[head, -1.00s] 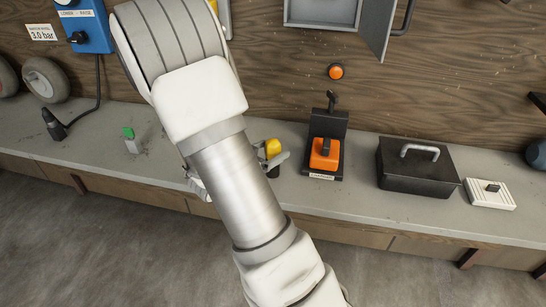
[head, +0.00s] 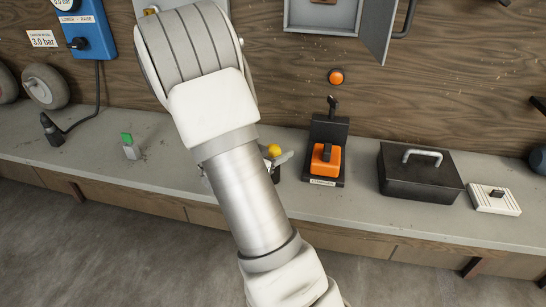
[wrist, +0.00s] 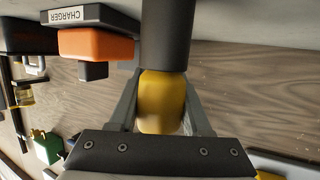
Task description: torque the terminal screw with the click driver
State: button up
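A yellow-topped object, which looks like the driver's handle (wrist: 162,102), stands on the bench with a black cylinder (wrist: 167,35) below it. In the head view its yellow top (head: 274,150) shows just right of my arm. My gripper (wrist: 162,90) has one finger on each side of the yellow part in the wrist view. I cannot tell whether the fingers press on it or only surround it. In the head view my arm hides most of my gripper, with one grey finger showing. I cannot make out a terminal screw.
Right of the yellow top stands a black charger (head: 328,130) with an orange block (head: 325,158). Further right are a black box (head: 418,172) and a white slatted block (head: 495,198). A green-topped piece (head: 127,139) stands left. A grey cabinet (head: 322,14) hangs open above.

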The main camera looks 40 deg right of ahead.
grip_shut()
jog(key=shift+r+p, duration=0.65)
jog(key=shift+p, duration=0.05)
dwell(0.4)
notch_tip(320, 180, up, 9)
jog(key=p, duration=0.8)
dwell(0.8)
dwell(1.3)
